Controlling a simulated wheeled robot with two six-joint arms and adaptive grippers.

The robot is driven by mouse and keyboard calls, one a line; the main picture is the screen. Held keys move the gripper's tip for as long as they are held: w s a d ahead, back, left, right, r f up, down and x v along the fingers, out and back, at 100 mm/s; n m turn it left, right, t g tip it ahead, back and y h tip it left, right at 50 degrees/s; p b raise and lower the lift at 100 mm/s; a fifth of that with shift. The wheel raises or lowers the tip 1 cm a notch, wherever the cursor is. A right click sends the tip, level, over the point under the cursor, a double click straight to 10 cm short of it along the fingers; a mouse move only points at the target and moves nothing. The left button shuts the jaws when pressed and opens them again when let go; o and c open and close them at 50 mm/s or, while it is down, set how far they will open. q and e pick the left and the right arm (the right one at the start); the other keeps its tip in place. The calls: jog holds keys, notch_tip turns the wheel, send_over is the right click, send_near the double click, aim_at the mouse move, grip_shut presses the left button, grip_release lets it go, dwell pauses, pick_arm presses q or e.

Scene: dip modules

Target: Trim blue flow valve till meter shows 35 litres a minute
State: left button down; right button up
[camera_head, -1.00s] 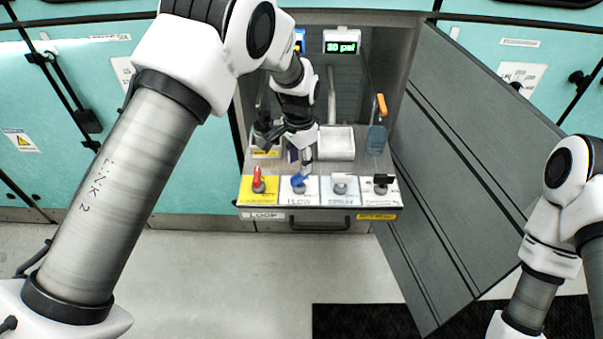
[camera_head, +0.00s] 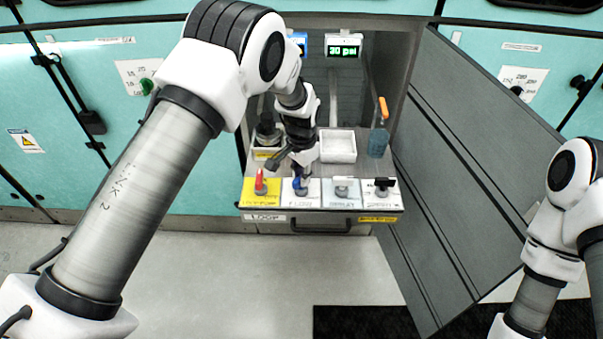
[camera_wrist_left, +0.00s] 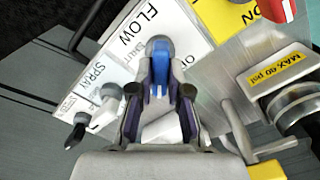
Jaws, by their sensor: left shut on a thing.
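The blue flow valve (camera_head: 300,187) sits on the white FLOW plate of the panel, second from the left. My left gripper (camera_head: 299,176) is down over it from above. In the left wrist view the blue handle (camera_wrist_left: 160,68) stands between the two fingers of the left gripper (camera_wrist_left: 160,90), which are shut on it. A blue-framed meter (camera_head: 299,42) is at the back left of the bay, mostly hidden by my left arm, and its reading cannot be seen. A meter beside it (camera_head: 343,46) reads 30 psi in green. My right gripper is out of view.
A red valve (camera_head: 260,181) on a yellow plate is left of the blue one. A white-grey valve (camera_head: 343,187) and a black valve (camera_head: 383,187) are to its right. Behind are a white tray (camera_head: 338,160) and a spray bottle (camera_head: 379,132). An open grey door (camera_head: 470,170) bounds the right.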

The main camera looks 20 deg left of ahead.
pick_arm(q)
jog(key=n, duration=0.4)
jog(key=shift+n+p, duration=0.3)
jog(key=shift+p, duration=0.1)
jog(key=c, duration=1.1)
grip_release()
notch_tip(320, 180, up, 12)
